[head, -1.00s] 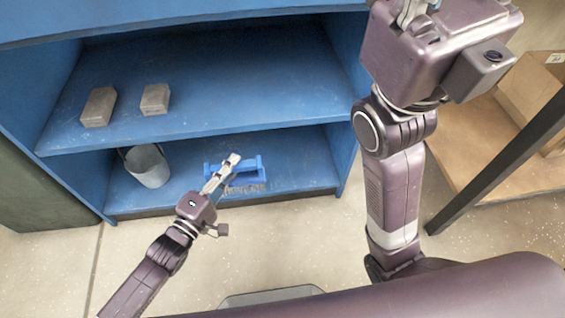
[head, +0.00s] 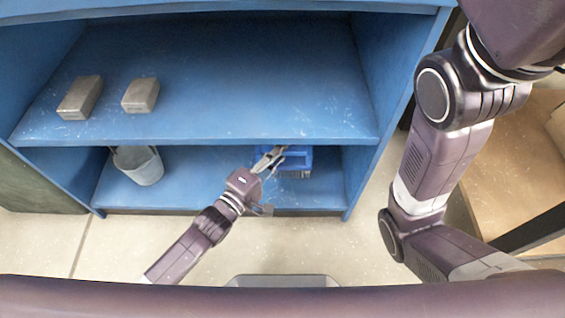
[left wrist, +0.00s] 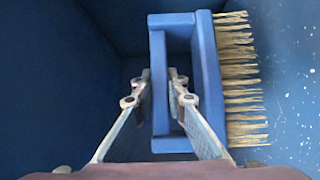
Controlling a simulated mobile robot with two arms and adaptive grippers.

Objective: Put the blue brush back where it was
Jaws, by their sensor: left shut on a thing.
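The blue brush (head: 298,160) is at the right part of the cabinet's lower shelf, partly hidden under the upper shelf's front edge. In the left wrist view the brush (left wrist: 207,80) shows its blue block, looped handle and pale bristles on the right side. My left gripper (head: 270,158) reaches in from the front and is shut on the brush handle. In the left wrist view its two fingers (left wrist: 162,78) lie either side of the handle bar. Whether the brush touches the shelf I cannot tell. My right arm is at the right; its gripper is out of view.
A grey bucket (head: 142,168) stands at the left of the lower shelf (head: 205,180). Two grey blocks, one farther left (head: 80,97) and one beside it (head: 140,95), lie on the upper shelf (head: 260,90). The lower shelf is clear between bucket and gripper.

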